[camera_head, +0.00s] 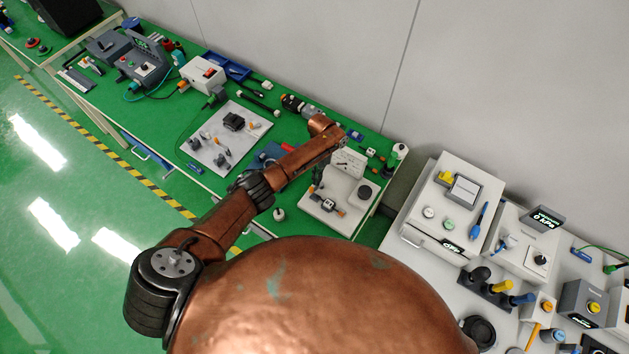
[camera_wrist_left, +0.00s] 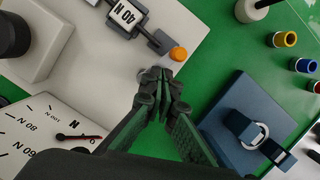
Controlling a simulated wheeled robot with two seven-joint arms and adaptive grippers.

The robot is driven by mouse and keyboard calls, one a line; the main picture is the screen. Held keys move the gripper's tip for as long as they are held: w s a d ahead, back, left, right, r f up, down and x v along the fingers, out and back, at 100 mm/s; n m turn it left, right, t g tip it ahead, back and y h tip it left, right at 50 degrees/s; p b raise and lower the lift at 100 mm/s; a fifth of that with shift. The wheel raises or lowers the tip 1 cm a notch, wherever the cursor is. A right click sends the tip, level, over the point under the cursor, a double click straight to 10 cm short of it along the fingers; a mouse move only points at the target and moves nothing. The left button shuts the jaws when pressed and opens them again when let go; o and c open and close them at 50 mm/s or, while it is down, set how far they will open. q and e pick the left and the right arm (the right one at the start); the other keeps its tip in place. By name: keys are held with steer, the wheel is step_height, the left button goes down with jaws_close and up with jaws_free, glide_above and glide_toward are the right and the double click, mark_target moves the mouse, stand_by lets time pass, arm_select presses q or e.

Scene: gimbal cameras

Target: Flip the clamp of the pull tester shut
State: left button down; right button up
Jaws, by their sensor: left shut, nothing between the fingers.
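The pull tester has a pale base plate (camera_head: 335,220) and an upright gauge panel (camera_head: 349,160) in the head view. A dark lever ends in an orange knob (camera_wrist_left: 178,54) over the plate's edge; which part is the clamp I cannot tell for sure. My left gripper (camera_wrist_left: 165,76) is shut and empty, its tips close to the knob; contact is unclear. In the head view my arm mostly hides it. My right gripper is out of view.
A blue block with a metal ring (camera_wrist_left: 226,130) lies beside the plate on the green bench. Small coloured cylinders (camera_wrist_left: 284,39) stand nearby. Left of the tester is another pale board (camera_head: 210,155) with parts; right is a white bench (camera_head: 410,265) with instruments.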

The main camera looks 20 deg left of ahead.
arm_select(q)
steer(key=shift+r, duration=0.1)
steer(key=v, duration=1.2)
stand_by(0.4)
